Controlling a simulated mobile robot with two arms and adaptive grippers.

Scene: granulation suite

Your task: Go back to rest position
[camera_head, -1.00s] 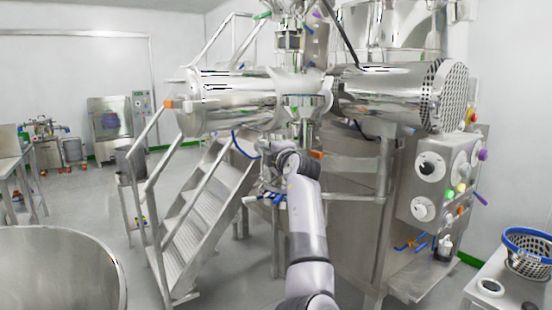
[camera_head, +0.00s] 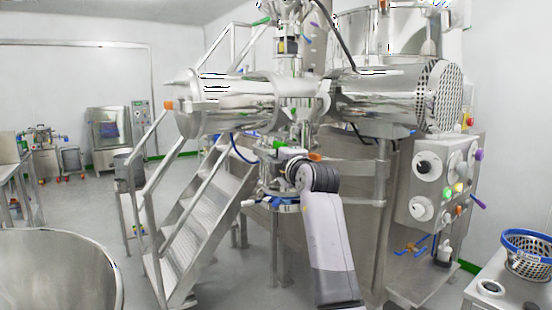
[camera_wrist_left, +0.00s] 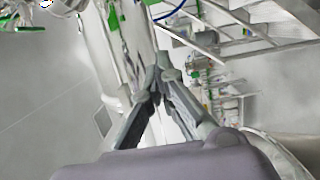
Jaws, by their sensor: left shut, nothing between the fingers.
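My left arm rises from the bottom of the head view, and its dark wrist joint is in front of the big steel machine (camera_head: 345,225). The left gripper's fingers are hard to make out there against the machine's fittings. In the left wrist view the left gripper (camera_wrist_left: 157,85) shows clearly, its two grey fingers meeting at the tips. It is shut with nothing between the fingers. My right gripper is not in view.
Metal steps (camera_head: 195,225) with handrails stand left of the machine. A large steel bowl (camera_head: 60,270) is at lower left. A control panel (camera_head: 445,180) with knobs and a blue-rimmed basket (camera_head: 528,253) on a table are at right. Open floor lies at left.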

